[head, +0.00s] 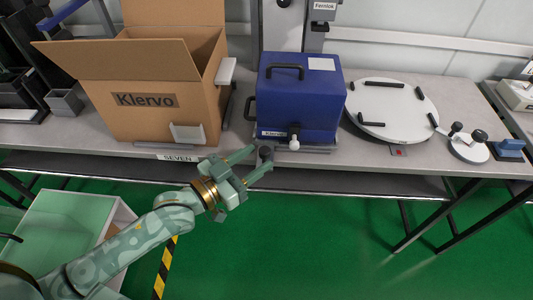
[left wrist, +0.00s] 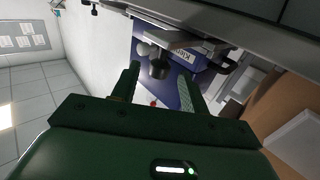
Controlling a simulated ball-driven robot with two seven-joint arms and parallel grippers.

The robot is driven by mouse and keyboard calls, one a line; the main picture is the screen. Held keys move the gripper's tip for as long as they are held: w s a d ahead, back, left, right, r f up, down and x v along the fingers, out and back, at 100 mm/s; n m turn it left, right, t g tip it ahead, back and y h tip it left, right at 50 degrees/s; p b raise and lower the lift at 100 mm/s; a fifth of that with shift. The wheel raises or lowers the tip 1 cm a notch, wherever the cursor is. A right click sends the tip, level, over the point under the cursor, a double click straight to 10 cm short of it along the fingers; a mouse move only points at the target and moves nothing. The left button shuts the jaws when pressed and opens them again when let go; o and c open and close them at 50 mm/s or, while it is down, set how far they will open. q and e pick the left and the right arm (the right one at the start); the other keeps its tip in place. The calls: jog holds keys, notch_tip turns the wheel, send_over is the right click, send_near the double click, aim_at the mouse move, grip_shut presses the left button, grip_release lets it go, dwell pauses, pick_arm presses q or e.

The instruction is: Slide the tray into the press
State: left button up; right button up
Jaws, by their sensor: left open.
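A blue box-shaped unit (head: 301,100) with a black top handle stands on the bench before a grey column (head: 283,27) labelled Fernlok; I take this to be the press. A thin grey plate (head: 312,149), possibly the tray, shows at its lower front edge, with a white knob (head: 294,137) above it. My left gripper (head: 259,162) is open at the bench's front edge. My right gripper is out of view.
An open cardboard box (head: 150,75) marked Klervo stands left of the blue unit. A white round plate (head: 392,108) with black bars lies right, near a small white disc (head: 468,149) and a blue block (head: 510,148).

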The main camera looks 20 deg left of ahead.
aim_at(260, 156)
pick_arm(q)
jog(key=x, duration=0.2)
jog(key=shift+w+d+f+b, duration=0.1)
jog(key=shift+w+d+b, duration=0.05)
jog(key=shift+w+b, duration=0.2)
jog(key=shift+w+d, duration=0.2)
jog(key=shift+w, duration=0.15)
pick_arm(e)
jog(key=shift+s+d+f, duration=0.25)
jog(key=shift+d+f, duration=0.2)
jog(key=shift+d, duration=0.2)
pick_arm(q)
jog(key=shift+c, duration=0.4)
